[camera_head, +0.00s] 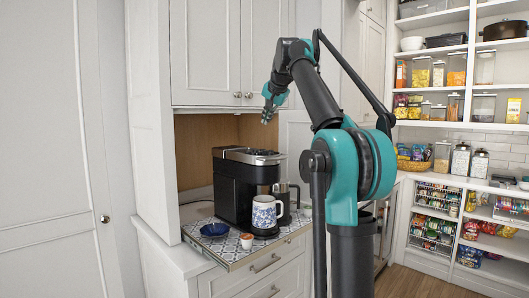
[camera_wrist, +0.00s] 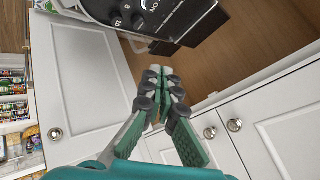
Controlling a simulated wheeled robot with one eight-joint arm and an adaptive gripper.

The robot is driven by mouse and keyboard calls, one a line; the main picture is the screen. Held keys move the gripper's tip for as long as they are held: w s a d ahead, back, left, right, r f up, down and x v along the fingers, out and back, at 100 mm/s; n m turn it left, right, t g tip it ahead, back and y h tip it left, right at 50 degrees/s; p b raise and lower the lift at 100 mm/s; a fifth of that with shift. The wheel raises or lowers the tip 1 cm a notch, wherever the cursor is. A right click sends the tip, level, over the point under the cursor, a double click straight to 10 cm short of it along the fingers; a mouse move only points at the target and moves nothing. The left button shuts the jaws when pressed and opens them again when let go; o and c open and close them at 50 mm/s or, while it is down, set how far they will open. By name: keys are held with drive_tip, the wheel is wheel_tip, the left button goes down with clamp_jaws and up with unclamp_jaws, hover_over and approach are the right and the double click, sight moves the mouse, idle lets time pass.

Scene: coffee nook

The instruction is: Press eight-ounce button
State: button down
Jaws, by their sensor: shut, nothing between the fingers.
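The black coffee machine (camera_head: 232,187) stands on a patterned pull-out tray (camera_head: 222,250) in the head view. In the wrist view, part of its dark control panel (camera_wrist: 165,20) shows at the top, tilted, with the marks "8", "10" and "ON". The eight-ounce mark (camera_wrist: 118,22) is near the panel's left edge, and a dark round button lies close to it. My gripper (camera_head: 268,114) is above the machine in the head view, apart from it. In the wrist view my gripper (camera_wrist: 162,72) has its fingertips together, empty, with the panel beyond them.
A patterned mug (camera_head: 265,213) stands at the machine's front. A blue bowl (camera_head: 214,229) and a small cup (camera_head: 247,240) sit on the tray's front part. A steel pitcher (camera_head: 284,195) is right of the machine. White upper cabinets (camera_head: 205,55) hang close behind my gripper.

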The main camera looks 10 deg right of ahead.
drive_tip(key=shift+f, duration=0.1)
drive_tip(key=shift+f, duration=4.3)
drive_tip(key=shift+f, duration=0.15)
drive_tip(key=shift+f, duration=0.25)
drive_tip(key=shift+f, duration=1)
drive_tip(key=shift+r, duration=1.35)
drive_tip(key=shift+r, duration=2.5)
